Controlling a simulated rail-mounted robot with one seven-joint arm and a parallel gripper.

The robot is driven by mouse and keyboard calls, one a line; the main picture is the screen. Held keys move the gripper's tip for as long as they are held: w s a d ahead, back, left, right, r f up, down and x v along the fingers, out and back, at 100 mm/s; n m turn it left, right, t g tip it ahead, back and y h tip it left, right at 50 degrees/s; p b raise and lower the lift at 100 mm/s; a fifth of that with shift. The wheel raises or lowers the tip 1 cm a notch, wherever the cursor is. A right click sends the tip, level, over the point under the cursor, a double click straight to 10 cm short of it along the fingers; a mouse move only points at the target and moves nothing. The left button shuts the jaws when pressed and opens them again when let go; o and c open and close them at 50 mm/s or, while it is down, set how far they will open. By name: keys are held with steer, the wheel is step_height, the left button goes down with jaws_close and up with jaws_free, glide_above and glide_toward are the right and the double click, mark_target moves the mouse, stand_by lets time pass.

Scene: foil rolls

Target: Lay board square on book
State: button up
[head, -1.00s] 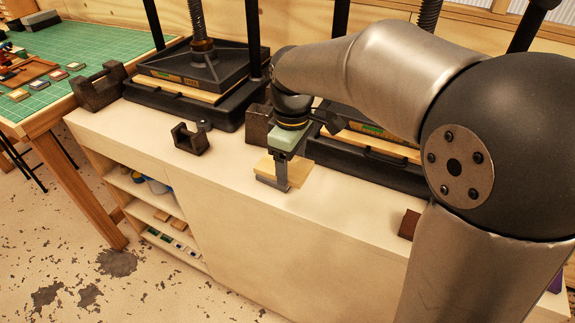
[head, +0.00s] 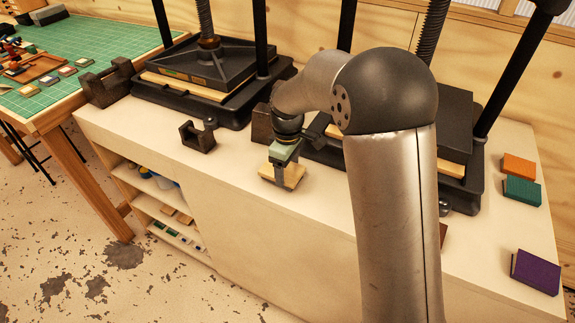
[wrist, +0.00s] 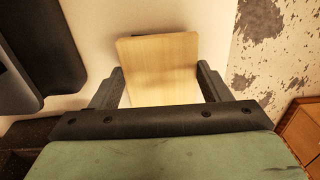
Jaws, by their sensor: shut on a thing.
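The board (wrist: 160,65), a pale flat wooden rectangle, is between the fingers of my gripper (wrist: 160,88) in the wrist view. In the head view the board (head: 291,180) shows at my gripper (head: 282,172), over the cream bench top near its front edge. My gripper is shut on the board. Which book the task means I cannot tell. Orange (head: 518,167), teal (head: 522,190) and purple (head: 536,272) books lie on the bench's right end, well right of my gripper.
A black press (head: 210,75) stands behind left, another (head: 460,150) behind my arm. A dark U-shaped block (head: 198,137) sits left of my gripper, and a brown block (head: 261,123) stands behind it. The bench top (head: 320,215) is clear just right of my gripper.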

mark_target(288, 171)
steer(key=shift+f, duration=0.15)
steer(key=o, duration=1)
step_height(288, 171, up, 12)
steer(key=r, duration=0.1)
steer(key=s+d+f+m, duration=0.2)
steer(key=s+d+m, duration=0.2)
steer(key=s, duration=0.5)
steer(key=s+d+f+m, duration=0.2)
steer(key=s+d+m, duration=0.2)
steer(key=s, duration=0.5)
steer(key=s+d+f+m, duration=0.2)
steer(key=s+d+m, duration=0.2)
steer(key=s, duration=0.6)
steer(key=shift+s+d+f+b, duration=0.1)
steer(key=shift+d+f+b, duration=0.1)
steer(key=shift+d, duration=0.5)
steer(key=shift+d+f+b, duration=0.1)
steer(key=shift+d+b, duration=0.05)
steer(key=shift+d, duration=0.55)
